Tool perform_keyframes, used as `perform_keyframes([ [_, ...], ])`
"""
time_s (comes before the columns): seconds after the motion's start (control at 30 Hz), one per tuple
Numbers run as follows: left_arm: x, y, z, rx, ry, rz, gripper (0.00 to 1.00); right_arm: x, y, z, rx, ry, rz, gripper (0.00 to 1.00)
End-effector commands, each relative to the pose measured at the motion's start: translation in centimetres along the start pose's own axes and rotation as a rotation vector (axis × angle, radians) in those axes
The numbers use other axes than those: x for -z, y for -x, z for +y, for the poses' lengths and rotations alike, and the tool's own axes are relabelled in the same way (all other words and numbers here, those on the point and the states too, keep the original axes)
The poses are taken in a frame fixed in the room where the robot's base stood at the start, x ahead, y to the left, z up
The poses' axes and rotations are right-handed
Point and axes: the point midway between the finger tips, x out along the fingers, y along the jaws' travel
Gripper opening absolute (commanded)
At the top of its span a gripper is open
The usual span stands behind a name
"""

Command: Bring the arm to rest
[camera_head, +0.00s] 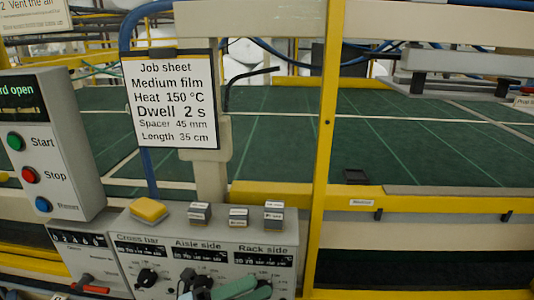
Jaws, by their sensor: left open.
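My left gripper (222,289) shows only in part at the bottom edge of the head view, in front of the control box (185,222). Dark parts and green finger-like parts are visible there; the rest is cut off by the frame. It is open, and I see nothing held in it. It overlaps the lower dials under the "Aisle side" and "Rack side" labels; I cannot tell whether it touches them. My right gripper is not in view.
A job sheet (170,100) hangs above the control box. A panel with Start and Stop buttons (45,145) stands at the left. A yellow post (325,140) rises at centre right. Behind lies a wide green table surface (420,140). A yellow block (148,210) sits on the box.

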Motion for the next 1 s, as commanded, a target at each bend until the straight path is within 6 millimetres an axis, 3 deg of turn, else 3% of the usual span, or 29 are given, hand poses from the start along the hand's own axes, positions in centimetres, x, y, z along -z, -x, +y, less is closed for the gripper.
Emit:
perform_keyframes([
  [0.23, 0.3, 6.4, 5.3, -0.040, 0.510, -0.501, 0.71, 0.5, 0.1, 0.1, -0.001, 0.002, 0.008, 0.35],
  [0.37, 2.1, 11.4, 8.7, -0.068, 0.772, -0.765, 0.71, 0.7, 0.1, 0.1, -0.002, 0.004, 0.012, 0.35],
  [0.57, 8.4, 20.4, 13.4, -0.119, 1.164, -1.186, 0.71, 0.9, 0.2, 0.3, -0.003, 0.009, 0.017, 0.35],
  [0.7, 14.8, 26.4, 15.3, -0.149, 1.404, -1.471, 0.71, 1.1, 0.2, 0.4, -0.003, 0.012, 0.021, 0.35],
  [0.9, 22.5, 31.8, 15.6, -0.177, 1.622, -1.764, 0.71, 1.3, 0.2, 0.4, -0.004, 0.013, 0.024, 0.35],
  [1.0, 24.5, 33.1, 15.4, -0.182, 1.671, -1.838, 0.71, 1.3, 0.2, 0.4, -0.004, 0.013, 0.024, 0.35],
])
